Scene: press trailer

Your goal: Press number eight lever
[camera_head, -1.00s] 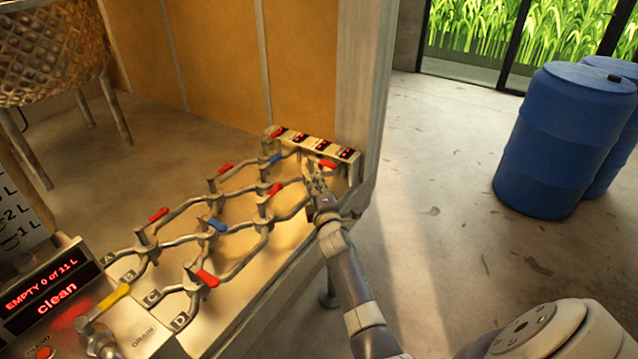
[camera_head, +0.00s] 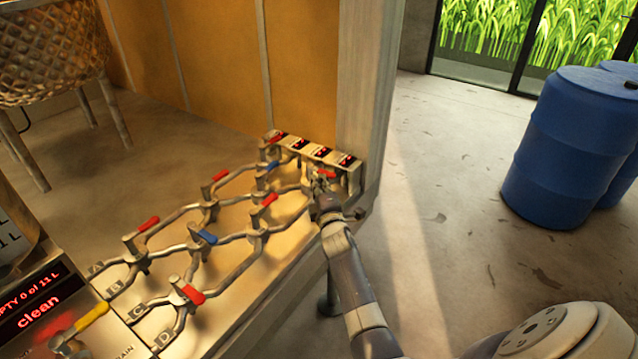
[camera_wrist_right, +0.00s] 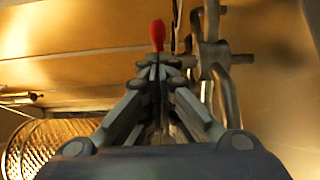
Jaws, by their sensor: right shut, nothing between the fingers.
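A bench carries branching metal pipes with red and blue lever handles; no lever numbers are legible. My right gripper (camera_head: 319,186) is at the far right end of the pipes, at a red lever (camera_head: 326,174) near the row of small displays. In the right wrist view, my right gripper (camera_wrist_right: 157,68) is shut and empty, with its fingertips just below a red handle tip (camera_wrist_right: 157,35). I cannot tell whether they touch. Other red levers (camera_head: 148,223) and blue levers (camera_head: 207,237) stand along the pipes. My left gripper is not in view.
The row of small red displays (camera_head: 312,150) stands right behind the gripper. A wooden post (camera_head: 362,90) rises beside it. A panel reading "clean" (camera_head: 38,310) and a yellow lever (camera_head: 88,318) are at lower left. Blue barrels (camera_head: 565,150) stand right; the floor between is clear.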

